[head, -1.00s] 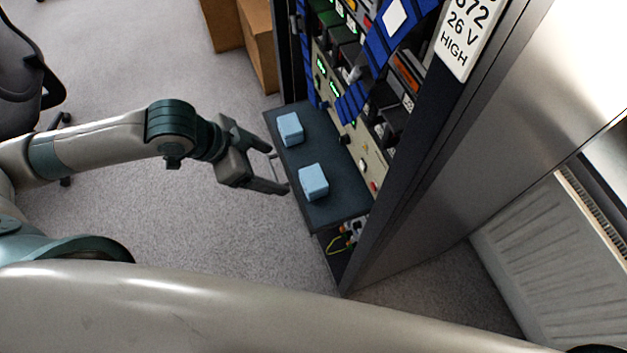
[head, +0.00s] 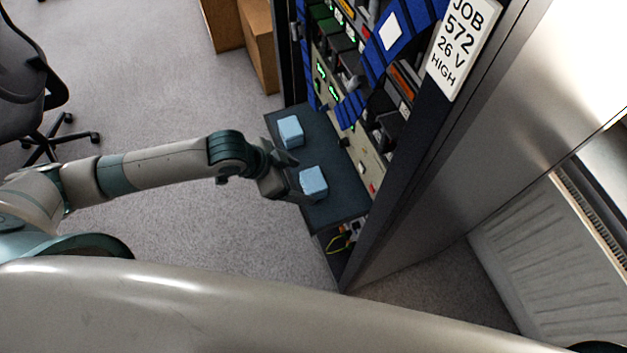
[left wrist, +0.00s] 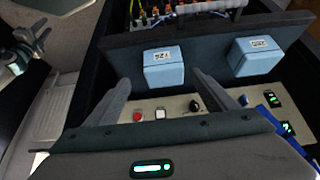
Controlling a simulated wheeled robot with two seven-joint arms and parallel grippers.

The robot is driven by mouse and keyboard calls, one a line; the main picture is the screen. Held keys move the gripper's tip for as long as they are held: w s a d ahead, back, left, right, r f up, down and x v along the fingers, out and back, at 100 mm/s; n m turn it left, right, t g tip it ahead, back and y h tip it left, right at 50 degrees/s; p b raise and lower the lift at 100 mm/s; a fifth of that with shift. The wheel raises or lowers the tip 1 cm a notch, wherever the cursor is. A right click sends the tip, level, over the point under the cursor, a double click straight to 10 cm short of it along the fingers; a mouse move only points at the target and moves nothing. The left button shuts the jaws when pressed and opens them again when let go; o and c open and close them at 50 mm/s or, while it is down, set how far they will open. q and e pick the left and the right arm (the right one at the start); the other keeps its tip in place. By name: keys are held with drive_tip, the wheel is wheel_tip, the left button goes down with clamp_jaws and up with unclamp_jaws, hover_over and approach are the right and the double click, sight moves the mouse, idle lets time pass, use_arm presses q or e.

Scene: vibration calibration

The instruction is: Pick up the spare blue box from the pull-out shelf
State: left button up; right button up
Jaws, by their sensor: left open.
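Two light blue boxes sit apart on the dark pull-out shelf (head: 345,205). The nearer box (head: 313,181) is by my left gripper (head: 300,180), and the farther box (head: 290,131) is toward the back end. My left gripper is open at the shelf's outer edge, its fingers reaching toward the nearer box. In the left wrist view the nearer box (left wrist: 163,69) shows beyond and between the two fingertips. The farther box (left wrist: 250,57) is to the right of them. Both have small white labels, too blurred to read surely.
The equipment rack (head: 375,110) with lit panels stands behind the shelf. Its open door carries a sign (head: 462,45) reading JOB 572, 26 V HIGH.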

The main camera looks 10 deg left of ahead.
sight(312, 180)
use_arm(q)
drive_tip(key=shift+w+d+f, duration=0.2)
drive_tip(key=shift+d+f, duration=0.1)
drive_tip(key=shift+f, duration=0.25)
drive_tip(key=shift+w+d+f+p, duration=0.3)
drive_tip(key=shift+w+d+p, duration=0.1)
drive_tip(key=shift+p, duration=0.1)
drive_tip(key=shift+w+d+f+p, duration=0.3)
drive_tip(key=shift+w+d+f, duration=0.1)
drive_tip(key=shift+f, duration=0.1)
drive_tip(key=shift+w+d+f+p, duration=0.25)
drive_tip(key=shift+w+f, duration=0.1)
drive_tip(key=shift+f, duration=0.15)
drive_tip(key=shift+w+d+f, duration=0.2)
drive_tip(key=shift+d+f, duration=0.1)
drive_tip(key=shift+f, duration=0.3)
drive_tip(key=c, duration=1.3)
